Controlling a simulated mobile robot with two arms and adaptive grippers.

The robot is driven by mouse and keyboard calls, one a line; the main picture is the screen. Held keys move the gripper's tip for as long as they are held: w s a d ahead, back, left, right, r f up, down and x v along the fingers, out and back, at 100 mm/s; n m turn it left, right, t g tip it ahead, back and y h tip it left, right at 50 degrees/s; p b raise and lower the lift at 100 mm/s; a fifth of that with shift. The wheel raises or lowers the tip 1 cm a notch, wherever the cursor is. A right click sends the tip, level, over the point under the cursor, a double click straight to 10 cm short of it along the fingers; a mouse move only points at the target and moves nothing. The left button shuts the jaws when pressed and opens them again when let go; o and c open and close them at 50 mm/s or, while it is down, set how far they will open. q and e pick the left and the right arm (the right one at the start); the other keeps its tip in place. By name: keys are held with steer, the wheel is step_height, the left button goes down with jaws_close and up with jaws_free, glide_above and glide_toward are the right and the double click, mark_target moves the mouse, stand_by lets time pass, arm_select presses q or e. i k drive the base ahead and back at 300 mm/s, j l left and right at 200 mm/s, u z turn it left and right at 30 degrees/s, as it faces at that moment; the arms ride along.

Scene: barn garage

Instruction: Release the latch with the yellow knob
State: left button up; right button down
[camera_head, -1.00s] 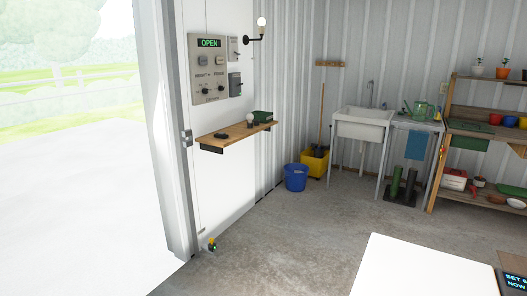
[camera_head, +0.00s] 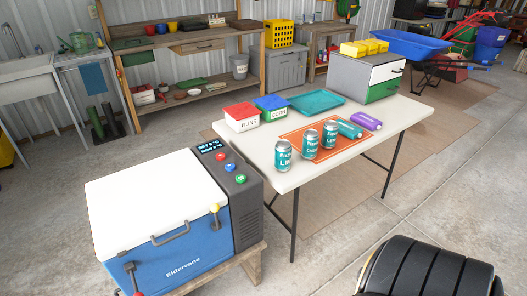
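A blue cooler (camera_head: 172,254) with a closed white lid (camera_head: 150,187) stands on a low wooden stand at the lower left. On its front, near the right end, is a latch with a yellow knob (camera_head: 214,209); the knob is at the top of its short dark lever. A second latch (camera_head: 130,272) near the front's left end has its lever pointing down, with a red knob at the picture's bottom edge. A dark lid handle (camera_head: 170,234) lies between them. Neither of my grippers is in view.
The cooler's panel (camera_head: 222,165) has a display and red, blue and green buttons. Bare concrete (camera_head: 330,262) lies in front of the table.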

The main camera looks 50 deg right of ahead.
mark_target(214, 208)
steer(key=z, duration=1.05)
